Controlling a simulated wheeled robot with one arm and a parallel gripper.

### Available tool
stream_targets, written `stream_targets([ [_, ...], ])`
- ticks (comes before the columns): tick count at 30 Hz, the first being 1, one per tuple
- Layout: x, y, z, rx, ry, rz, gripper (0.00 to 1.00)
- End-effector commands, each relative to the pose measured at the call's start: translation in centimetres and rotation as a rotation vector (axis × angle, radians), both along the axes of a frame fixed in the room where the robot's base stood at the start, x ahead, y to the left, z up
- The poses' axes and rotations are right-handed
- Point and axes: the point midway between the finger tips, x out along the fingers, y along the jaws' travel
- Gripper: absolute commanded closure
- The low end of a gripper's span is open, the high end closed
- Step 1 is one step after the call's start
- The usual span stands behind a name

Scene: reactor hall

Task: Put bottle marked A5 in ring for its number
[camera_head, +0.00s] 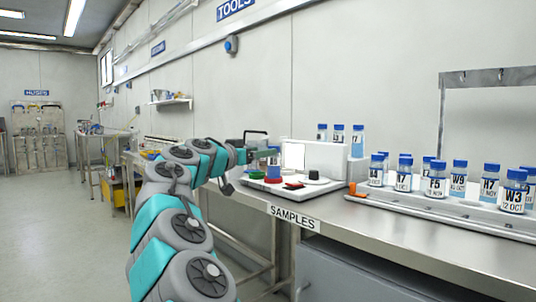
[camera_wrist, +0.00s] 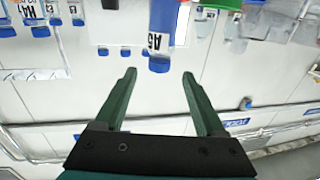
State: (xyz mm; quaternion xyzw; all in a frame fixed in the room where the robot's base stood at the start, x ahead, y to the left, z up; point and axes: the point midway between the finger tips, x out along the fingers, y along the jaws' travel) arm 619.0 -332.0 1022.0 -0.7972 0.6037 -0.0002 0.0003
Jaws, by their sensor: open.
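The bottle marked A5 (camera_wrist: 161,30) has a blue cap and a white label, and appears upside down in the wrist view. It is ahead of my gripper (camera_wrist: 159,75), roughly in line with the gap between the two green fingers. The fingers are open and apart, with nothing clasped. In the head view my gripper (camera_head: 262,153) is over the sample bench, beside a white tray (camera_head: 322,190); I cannot make out the A5 label there.
Several labelled bottles (camera_head: 436,180) stand on a rack at the bench's right. More bottles (camera_head: 338,133) show at the white block (camera_head: 325,158). A blue item (camera_head: 273,172) and a black-topped item (camera_head: 313,175) are on the tray. An orange object (camera_head: 352,188) is near the rack's end.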

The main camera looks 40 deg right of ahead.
Motion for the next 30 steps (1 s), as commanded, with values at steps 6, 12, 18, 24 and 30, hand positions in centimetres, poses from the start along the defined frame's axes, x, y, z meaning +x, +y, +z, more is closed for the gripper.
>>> stream_targets([
  [6,-1.1,4.4,0.0,-0.003,-0.001,0.003,0.28],
  [12,-1.7,6.2,-0.1,0.0,0.001,0.002,0.28],
  [18,-1.8,6.6,0.0,0.001,0.0,0.001,0.28],
  [24,-1.8,6.6,0.0,0.001,0.0,0.001,0.28],
  [30,-1.8,6.6,0.0,0.0,0.0,0.0,0.28],
])
